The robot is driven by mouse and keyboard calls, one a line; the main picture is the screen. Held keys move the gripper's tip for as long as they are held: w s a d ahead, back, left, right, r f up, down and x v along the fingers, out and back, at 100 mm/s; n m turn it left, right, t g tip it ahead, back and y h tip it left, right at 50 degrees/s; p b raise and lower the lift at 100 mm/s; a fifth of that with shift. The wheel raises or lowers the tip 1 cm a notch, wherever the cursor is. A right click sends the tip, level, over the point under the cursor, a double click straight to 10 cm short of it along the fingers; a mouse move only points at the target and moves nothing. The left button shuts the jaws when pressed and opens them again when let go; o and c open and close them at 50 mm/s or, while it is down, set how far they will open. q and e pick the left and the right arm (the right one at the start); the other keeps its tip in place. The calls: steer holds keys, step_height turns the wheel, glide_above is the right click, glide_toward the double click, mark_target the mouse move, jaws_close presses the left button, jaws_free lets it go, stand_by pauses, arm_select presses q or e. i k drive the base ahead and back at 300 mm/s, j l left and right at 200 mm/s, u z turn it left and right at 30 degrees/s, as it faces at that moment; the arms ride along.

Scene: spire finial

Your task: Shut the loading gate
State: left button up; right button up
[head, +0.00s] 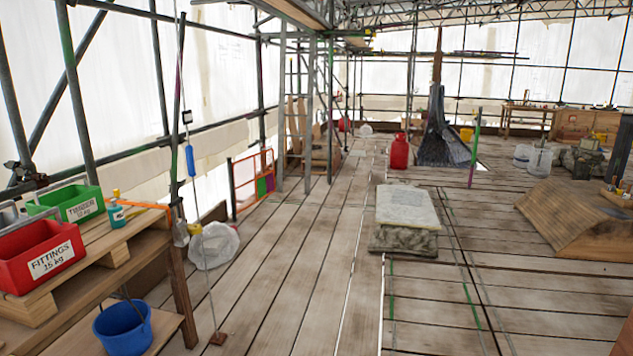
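The loading gate is most likely the orange-framed barrier (251,184) at the left edge of the deck, in the middle distance of the head view. It is upright, with thin rails and green and purple panels low at its far end. A bright gap in the edge shows beside it, towards the near left. I cannot tell from here how far the gate stands open, and no latch can be made out. Neither of my grippers is in view.
A bench (140,236) with red (22,262) and green (90,196) boxes stands near left, a blue bucket (122,328) below. A white bag (213,245) and leaning pole (206,275) stand before the gate. A stone block (404,240) is mid-deck. Planks between are clear.

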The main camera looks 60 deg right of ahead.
mark_target(270, 179)
steer(key=z, duration=1.65)
steer(key=i+z, duration=0.2)
steer(key=i, duration=6.95)
steer(key=j, duration=0.1)
